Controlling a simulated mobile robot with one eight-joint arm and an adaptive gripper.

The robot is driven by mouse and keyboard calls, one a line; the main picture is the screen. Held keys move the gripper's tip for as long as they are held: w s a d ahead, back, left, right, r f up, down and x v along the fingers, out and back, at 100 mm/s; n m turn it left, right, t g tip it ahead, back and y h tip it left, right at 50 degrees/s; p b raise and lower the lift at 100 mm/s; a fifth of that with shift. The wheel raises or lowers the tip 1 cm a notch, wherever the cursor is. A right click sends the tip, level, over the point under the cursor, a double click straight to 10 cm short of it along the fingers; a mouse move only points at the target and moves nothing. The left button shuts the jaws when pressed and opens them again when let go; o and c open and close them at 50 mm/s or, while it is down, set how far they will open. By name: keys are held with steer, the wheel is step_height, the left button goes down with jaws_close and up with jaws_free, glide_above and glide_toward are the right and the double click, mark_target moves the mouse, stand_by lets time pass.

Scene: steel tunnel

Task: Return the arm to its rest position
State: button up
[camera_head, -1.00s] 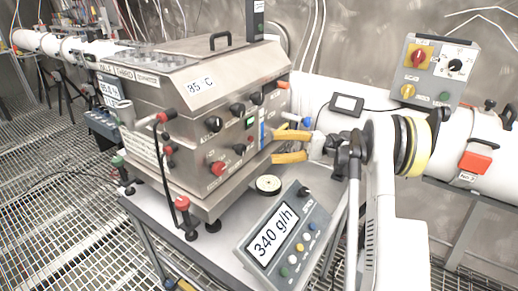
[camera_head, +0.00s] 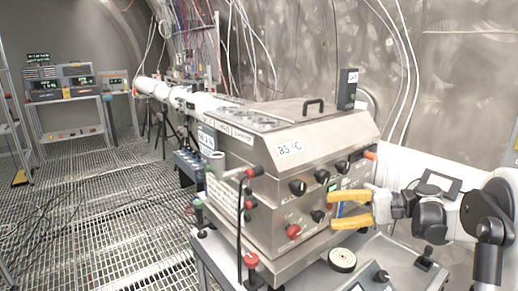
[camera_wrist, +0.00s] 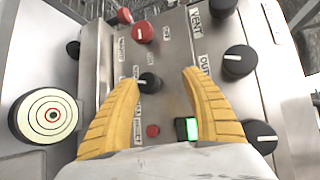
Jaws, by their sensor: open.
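My gripper (camera_head: 350,210) has two yellow fingers, spread apart and empty. In the head view it points left at the right part of the steel box's (camera_head: 330,131) front panel, with my arm coming in from the right. In the wrist view the open fingers (camera_wrist: 165,95) frame a black knob (camera_wrist: 149,83), a small red button (camera_wrist: 152,130) and a green-lit switch (camera_wrist: 187,129). I cannot tell whether the fingertips touch the panel.
A round target-like disc (camera_head: 342,260) sits on the table below my gripper. More black knobs (camera_wrist: 238,62) and red knobs (camera_wrist: 144,32) stick out of the panel.

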steer(key=s+a+h, duration=0.7)
steer(key=s+a, duration=0.1)
steer(key=s, duration=0.5)
steer(key=s+d+f+n+t+h, duration=0.1)
steer(key=s+d+f+n+h, duration=0.1)
steer(key=s+h, duration=0.2)
steer(key=s+d+f+n+t+h, duration=0.2)
steer(key=s+h, duration=0.1)
steer(key=s, duration=0.8)
steer(key=shift+d+f+t+h, duration=0.2)
steer(key=shift+d+t+h, duration=0.1)
steer(key=shift+d+h, duration=0.1)
stand_by(4.8)
